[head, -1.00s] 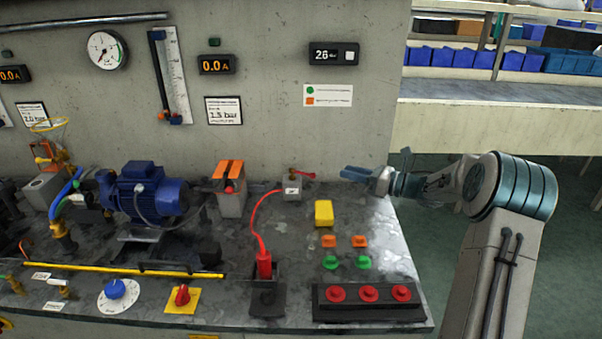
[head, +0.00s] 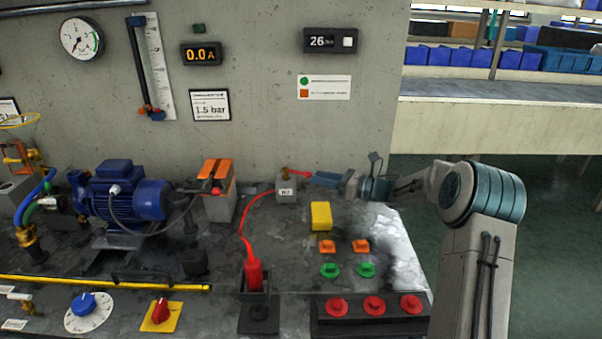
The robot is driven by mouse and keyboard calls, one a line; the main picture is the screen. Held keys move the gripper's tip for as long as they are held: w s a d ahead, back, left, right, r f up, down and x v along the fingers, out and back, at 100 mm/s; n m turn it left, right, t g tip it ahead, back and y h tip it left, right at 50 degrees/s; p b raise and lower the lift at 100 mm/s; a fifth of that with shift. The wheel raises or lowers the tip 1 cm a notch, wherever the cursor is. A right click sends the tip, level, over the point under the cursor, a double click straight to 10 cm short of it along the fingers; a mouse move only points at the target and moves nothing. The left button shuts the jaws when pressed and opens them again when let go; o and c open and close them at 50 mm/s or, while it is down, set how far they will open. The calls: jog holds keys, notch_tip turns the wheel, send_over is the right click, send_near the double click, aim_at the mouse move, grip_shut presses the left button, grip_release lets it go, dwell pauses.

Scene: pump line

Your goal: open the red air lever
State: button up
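The red air lever (head: 298,174) is a small red handle on a brass fitting. It sits on top of a small grey block with a white label (head: 286,190), at the back of the bench near the wall. The handle points to the right. My gripper (head: 316,179) comes in from the right at the height of the lever. Its blue fingers are close to the handle's right end. I cannot tell whether they touch it, or whether the fingers are apart.
A yellow block (head: 321,216) stands in front of my gripper. Orange and green buttons (head: 330,270) and red buttons (head: 373,306) lie nearer. A red plug with its cable (head: 254,273) stands left of them. A blue pump motor (head: 120,193) is farther left.

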aim_at(310, 175)
jog(key=x, duration=0.7)
jog(key=shift+p, duration=0.3)
grip_shut()
